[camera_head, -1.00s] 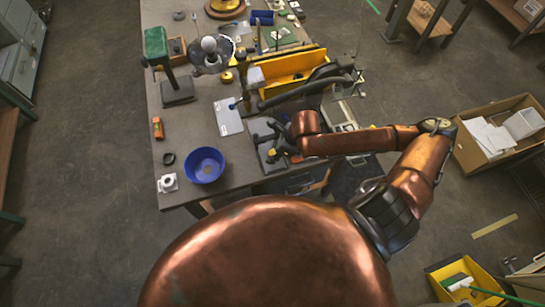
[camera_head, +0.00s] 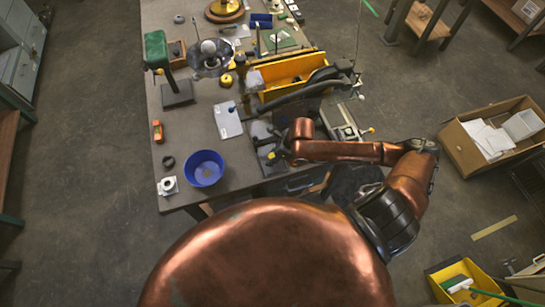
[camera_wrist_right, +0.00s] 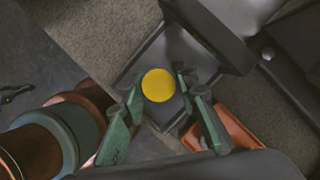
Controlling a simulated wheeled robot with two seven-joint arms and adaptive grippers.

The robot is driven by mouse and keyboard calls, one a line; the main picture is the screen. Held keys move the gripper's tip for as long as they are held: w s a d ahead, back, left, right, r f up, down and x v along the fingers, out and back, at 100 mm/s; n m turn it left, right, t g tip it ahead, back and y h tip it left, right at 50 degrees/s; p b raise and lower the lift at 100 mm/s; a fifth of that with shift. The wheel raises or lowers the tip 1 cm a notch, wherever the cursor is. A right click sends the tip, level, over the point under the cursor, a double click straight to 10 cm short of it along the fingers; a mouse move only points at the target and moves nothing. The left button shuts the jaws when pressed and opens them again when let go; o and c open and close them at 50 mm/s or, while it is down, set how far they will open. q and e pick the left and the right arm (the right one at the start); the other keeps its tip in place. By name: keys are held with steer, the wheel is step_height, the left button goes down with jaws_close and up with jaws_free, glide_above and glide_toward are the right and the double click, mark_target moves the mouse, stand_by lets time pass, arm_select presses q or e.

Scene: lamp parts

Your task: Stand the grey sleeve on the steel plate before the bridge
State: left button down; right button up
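My right gripper (camera_head: 271,157) is low over the front right of the bench. In the right wrist view its green fingers (camera_wrist_right: 160,92) stand apart on either side of a round yellow top (camera_wrist_right: 158,86). Small gaps seem to show beside it. A dark grey block-like body (camera_wrist_right: 168,115) shows below the yellow top. A grey plate (camera_wrist_right: 183,52) lies under and behind it, and a dark bar (camera_wrist_right: 212,28), perhaps the bridge, crosses above. The plate also shows in the head view (camera_head: 260,130). I cannot identify the grey sleeve for certain. My left gripper is out of view.
A blue bowl (camera_head: 204,168), a black ring (camera_head: 168,161) and a white block (camera_head: 168,186) are at the bench's front left. A pale sheet (camera_head: 228,120) lies left of the plate. A yellow bin (camera_head: 288,72) and a dark curved arm (camera_head: 295,93) stand behind.

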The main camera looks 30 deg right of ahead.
steer(key=o, duration=0.4)
steer(key=shift+c, duration=0.2)
steer(key=shift+r, duration=0.1)
steer(key=v, duration=1.2)
steer(key=shift+p, duration=0.3)
